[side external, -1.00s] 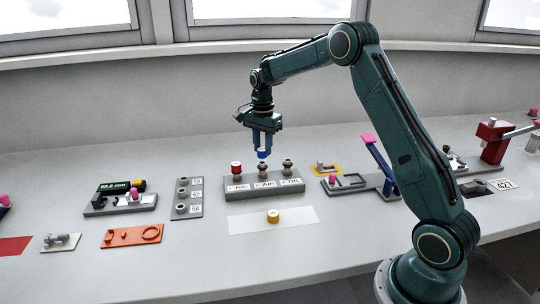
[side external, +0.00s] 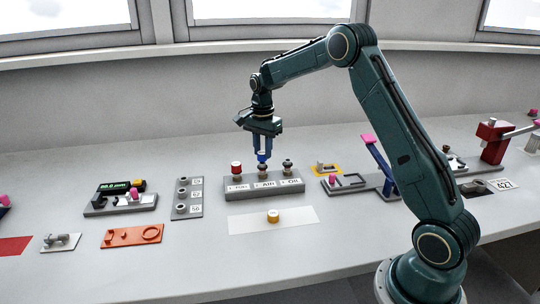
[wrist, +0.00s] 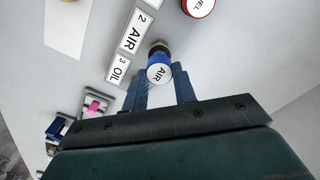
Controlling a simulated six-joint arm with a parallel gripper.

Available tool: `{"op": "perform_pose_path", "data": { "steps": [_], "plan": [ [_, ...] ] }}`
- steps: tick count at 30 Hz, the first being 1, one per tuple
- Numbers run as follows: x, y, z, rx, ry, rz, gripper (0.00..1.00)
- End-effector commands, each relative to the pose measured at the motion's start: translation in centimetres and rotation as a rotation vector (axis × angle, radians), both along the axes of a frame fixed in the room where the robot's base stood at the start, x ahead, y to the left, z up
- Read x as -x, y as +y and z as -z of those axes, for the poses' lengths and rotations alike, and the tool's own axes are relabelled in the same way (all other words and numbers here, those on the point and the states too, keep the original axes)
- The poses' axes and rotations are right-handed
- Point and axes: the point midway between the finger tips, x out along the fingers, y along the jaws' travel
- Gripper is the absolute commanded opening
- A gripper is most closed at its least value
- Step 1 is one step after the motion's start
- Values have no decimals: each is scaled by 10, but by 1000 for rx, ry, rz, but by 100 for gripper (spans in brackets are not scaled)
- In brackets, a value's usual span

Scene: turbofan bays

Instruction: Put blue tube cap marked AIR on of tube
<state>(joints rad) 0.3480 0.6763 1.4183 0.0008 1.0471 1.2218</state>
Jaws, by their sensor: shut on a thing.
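The blue cap marked AIR (wrist: 160,71) is between the fingers of my gripper (wrist: 161,80), its label facing the wrist camera. In the side view my gripper (side external: 263,152) is shut on the blue cap (side external: 262,159), pointing down over the middle tube (side external: 262,170) of the grey block (side external: 235,194). The cap is upright at the tube's top; I cannot tell whether it is seated.
A red cap (side external: 236,166) stands on the left tube, and the right OIL tube (side external: 287,166) has a dark top with no coloured cap. A yellow cap (side external: 273,216) sits on a white mat (side external: 298,214) in front. Other fixtures stand to both sides.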

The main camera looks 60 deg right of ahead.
Motion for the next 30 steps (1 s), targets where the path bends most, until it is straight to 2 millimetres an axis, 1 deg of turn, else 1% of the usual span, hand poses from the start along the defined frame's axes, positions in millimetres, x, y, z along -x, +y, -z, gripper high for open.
{"op": "perform_pose_path", "data": {
  "steps": [14,30],
  "plan": [
    [0,0,1,0,0,0,6],
    [0,0,7,0,0,0,6]
  ]
}}
